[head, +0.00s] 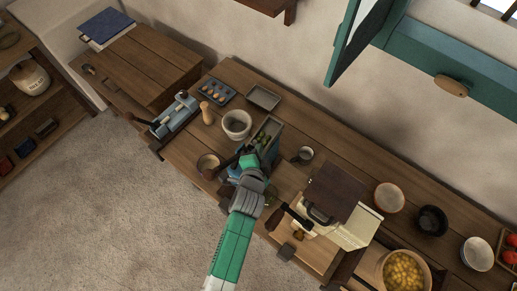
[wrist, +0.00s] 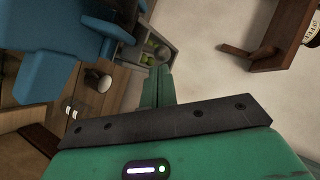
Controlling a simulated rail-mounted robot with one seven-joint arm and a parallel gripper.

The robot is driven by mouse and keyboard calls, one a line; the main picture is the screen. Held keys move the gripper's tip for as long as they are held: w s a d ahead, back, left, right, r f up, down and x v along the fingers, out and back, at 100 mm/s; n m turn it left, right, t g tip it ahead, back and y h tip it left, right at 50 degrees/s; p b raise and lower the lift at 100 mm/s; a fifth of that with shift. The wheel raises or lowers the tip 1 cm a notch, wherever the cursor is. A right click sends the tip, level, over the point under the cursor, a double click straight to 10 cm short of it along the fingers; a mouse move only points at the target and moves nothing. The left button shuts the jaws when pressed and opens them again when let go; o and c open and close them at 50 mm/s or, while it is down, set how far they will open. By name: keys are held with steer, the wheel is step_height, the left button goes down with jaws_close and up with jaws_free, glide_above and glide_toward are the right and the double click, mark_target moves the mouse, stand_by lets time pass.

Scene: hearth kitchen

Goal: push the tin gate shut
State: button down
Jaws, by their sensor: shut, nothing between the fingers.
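A grey tin (head: 276,136) with green items inside stands on the wooden counter, right beside my gripper (head: 249,160) in the head view. The arm covers the tin's near end, so its gate cannot be made out clearly. In the wrist view the grey tin (wrist: 172,48) shows just beyond the green fingers of my gripper (wrist: 158,80). The fingers are together with nothing between them. Whether they touch the tin or its gate cannot be told.
A cream box-shaped appliance (head: 345,228) stands to the right. A teal cabinet door (head: 350,40) hangs open above. A large blue shape (wrist: 60,45) fills the wrist view's upper left.

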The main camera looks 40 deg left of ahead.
steer(key=w+d+r+v, duration=0.1)
steer(key=v, duration=1.1)
steer(key=shift+d, duration=0.55)
steer(key=shift+w, duration=0.15)
steer(key=w+d+r+n+t+h+p, duration=0.1)
steer(key=w+d+r+t, duration=0.2)
steer(key=r, duration=0.9)
steer(key=w+d+r+n+t+p, duration=0.2)
steer(key=w+r, duration=0.2)
steer(key=r, duration=0.8)
steer(key=w+d+r+n+t+h+p, duration=0.1)
steer(key=w+d+r+t, duration=0.2)
steer(key=r, duration=0.9)
steer(key=s+d+r+t+h+p, duration=0.1)
steer(key=d+r, duration=0.3)
steer(key=r, duration=0.5)
steer(key=s+d+r+n+t+h, duration=0.1)
steer(key=s+d+r+t+h, duration=0.2)
steer(key=r, duration=0.7)
steer(key=s+d+r+t+h+p, duration=0.1)
steer(key=s+d+r, duration=0.3)
steer(key=r, duration=0.5)
steer(key=shift+d+r+n+t+h+p, duration=0.4)
steer(key=shift+d+t, duration=0.2)
steer(key=shift+d, duration=0.3)
